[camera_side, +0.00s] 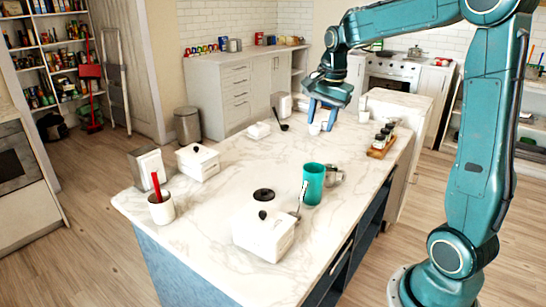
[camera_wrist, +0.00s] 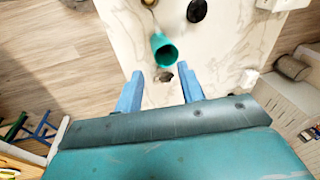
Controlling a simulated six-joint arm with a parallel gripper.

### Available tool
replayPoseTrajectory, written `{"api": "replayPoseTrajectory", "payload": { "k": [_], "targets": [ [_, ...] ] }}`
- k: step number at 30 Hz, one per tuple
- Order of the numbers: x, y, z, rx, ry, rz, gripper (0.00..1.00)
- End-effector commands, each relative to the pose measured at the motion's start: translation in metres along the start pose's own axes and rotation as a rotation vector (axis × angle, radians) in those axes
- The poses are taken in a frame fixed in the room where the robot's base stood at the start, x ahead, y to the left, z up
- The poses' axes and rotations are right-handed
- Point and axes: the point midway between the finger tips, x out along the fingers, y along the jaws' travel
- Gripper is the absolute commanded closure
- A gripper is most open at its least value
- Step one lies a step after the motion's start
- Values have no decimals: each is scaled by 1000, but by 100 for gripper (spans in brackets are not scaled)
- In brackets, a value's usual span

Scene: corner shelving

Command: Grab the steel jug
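The steel jug (camera_side: 334,176) looks like the small grey metal vessel on the marble counter, just right of and partly behind a teal cup (camera_side: 313,184). In the wrist view a small dark grey shape, probably the jug (camera_wrist: 166,76), shows beside the teal cup (camera_wrist: 163,50), framed between my fingers. My gripper (camera_side: 326,112) is over the far part of the counter, well apart from the jug. In the wrist view my gripper (camera_wrist: 162,90) has its two blue fingers spread wide with nothing held between them.
A wooden tray (camera_side: 377,153) of small jars sits on the counter's right edge. White boxes (camera_side: 264,232) with black-topped lids, a white pot with a red utensil (camera_side: 161,208) and a black ladle (camera_side: 281,123) stand around.

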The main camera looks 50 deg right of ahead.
Motion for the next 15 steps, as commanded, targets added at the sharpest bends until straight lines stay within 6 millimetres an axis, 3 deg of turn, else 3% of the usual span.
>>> {"api": "replayPoseTrajectory", "payload": {
  "k": [8, 15],
  "targets": [
    [51, -9, -71, 371, -9, 74, 61],
    [102, 1, -130, 688, -8, 137, 61]
  ]
}}
